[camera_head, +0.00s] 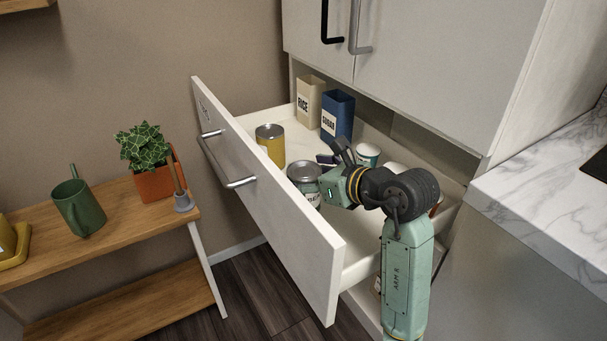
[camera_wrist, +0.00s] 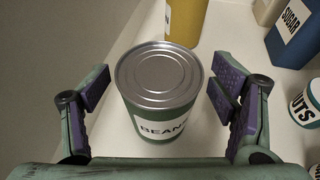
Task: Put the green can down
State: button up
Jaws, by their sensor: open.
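The green can (camera_head: 304,180) stands upright in the open drawer, near the drawer's front panel. In the wrist view the green can (camera_wrist: 160,88) shows a silver lid and a white label reading "BEAN", its last part cut off at the side. My gripper (camera_wrist: 158,95) is open, with one purple-padded finger on each side of the can and a visible gap on both sides. In the head view my gripper (camera_head: 325,172) is beside the can and partly hidden by its own wrist. The can appears to rest on the drawer (camera_head: 350,235) floor.
A yellow can (camera_head: 271,145), a cream rice box (camera_head: 309,102) and a blue sugar box (camera_head: 337,117) stand farther back in the drawer. A labelled cup (camera_head: 367,155) is behind my gripper. A wooden shelf with a plant (camera_head: 152,165) is left.

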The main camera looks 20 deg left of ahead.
jog(key=v, duration=1)
jog(key=shift+d+r+b, duration=0.2)
jog(key=shift+d+b, duration=0.1)
jog(key=shift+b, duration=0.15)
